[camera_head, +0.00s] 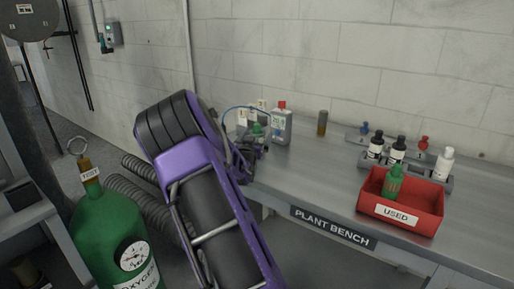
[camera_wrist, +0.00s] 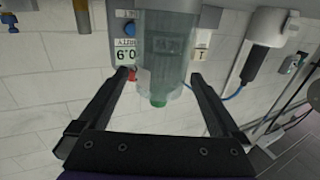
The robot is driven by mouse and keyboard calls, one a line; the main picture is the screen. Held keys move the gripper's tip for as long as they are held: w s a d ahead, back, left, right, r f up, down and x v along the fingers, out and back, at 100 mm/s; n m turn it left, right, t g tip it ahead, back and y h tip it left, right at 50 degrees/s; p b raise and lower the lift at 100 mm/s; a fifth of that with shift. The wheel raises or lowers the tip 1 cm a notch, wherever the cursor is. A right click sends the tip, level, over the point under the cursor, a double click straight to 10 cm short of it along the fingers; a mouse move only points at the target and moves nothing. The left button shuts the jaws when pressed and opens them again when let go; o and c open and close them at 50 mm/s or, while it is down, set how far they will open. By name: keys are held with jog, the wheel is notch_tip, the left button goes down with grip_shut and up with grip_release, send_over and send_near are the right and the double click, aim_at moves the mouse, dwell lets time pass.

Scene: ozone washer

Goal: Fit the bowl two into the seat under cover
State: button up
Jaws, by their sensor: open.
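In the wrist view a translucent grey-green bowl (camera_wrist: 166,50) with a green tip hangs between the fingers of my gripper (camera_wrist: 160,76). The gripper is open, with one finger at each side of the bowl; I cannot tell whether they touch it. In the head view my gripper (camera_head: 244,155) is at the left end of the bench, partly hidden by my arm, with a small green part (camera_head: 257,128) beside it. I can read no number on the bowl, so I cannot tell whether it is bowl two. The seat and cover are not clearly distinguishable.
The plant bench (camera_head: 310,190) runs along the wall. A red USED tray (camera_head: 408,222) holds a green bowl (camera_head: 393,184). Several bottles stand behind it, including a white one (camera_head: 444,163). A green oxygen cylinder (camera_head: 105,225) is at left.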

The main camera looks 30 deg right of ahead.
grip_shut()
dwell(0.5)
